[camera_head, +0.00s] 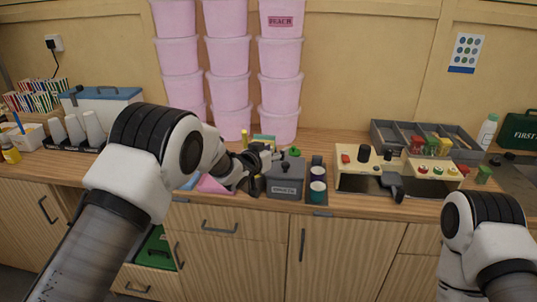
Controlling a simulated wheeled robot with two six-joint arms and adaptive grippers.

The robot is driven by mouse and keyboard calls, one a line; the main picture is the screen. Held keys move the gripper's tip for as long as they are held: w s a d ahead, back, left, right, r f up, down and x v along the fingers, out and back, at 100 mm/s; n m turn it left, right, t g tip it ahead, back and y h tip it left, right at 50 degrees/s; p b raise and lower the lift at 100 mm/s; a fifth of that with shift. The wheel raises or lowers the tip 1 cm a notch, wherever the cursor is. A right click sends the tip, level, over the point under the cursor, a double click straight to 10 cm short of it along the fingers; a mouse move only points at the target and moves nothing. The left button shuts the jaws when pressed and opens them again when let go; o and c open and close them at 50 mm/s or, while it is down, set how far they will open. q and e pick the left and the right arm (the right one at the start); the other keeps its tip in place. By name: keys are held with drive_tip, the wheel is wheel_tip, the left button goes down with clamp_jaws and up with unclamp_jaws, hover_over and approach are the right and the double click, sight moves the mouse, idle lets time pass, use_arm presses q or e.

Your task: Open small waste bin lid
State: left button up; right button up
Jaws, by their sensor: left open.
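The small waste bin (286,185) is a dark grey box with a pale label on its front. It stands on the wooden counter near the front edge, in the middle of the view. Its grey lid appears shut, with a green knob-like thing at its back right. My left gripper (264,158) is open at the bin's upper left, close to the lid. I cannot tell whether its fingers touch the lid. My right arm shows at the lower right, but its gripper is not in view.
Dark jars (317,188) stand close to the bin's right. A pink item (214,185) lies to its left. Stacks of pink tubs (228,92) rise behind. A cream machine with coloured knobs (352,177) and a grey divided tray (389,131) stand further right.

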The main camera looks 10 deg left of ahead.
use_arm(q)
drive_tip(key=v, duration=0.3)
drive_tip(key=shift+s+a, duration=0.15)
drive_tip(key=shift+s, duration=0.1)
